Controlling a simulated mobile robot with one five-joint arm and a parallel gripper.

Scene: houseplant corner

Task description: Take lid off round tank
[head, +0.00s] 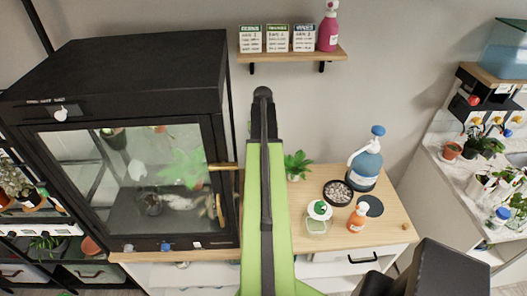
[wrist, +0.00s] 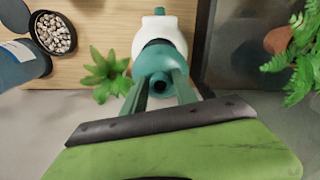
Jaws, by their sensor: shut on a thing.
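In the wrist view my gripper (wrist: 160,92) has its two green fingers drawn together on a teal piece (wrist: 158,62) with a dark round hole. The teal piece sits against a white rounded body (wrist: 143,28). I cannot tell whether these are the lid and the round tank, or whether they are joined. In the head view my arm hides them and the gripper. A small white round thing with a green top (head: 319,207) stands by a clear green-filled container (head: 317,227) on the wooden top, away from my gripper.
A black glass-fronted cabinet (head: 120,60) stands left of my arm. A potted plant (head: 297,163), blue sprayer (head: 366,168), pebble bowl (head: 338,193) and orange bottle (head: 358,217) stand to the right on the wooden top (head: 385,225). A wall shelf (head: 290,54) hangs above.

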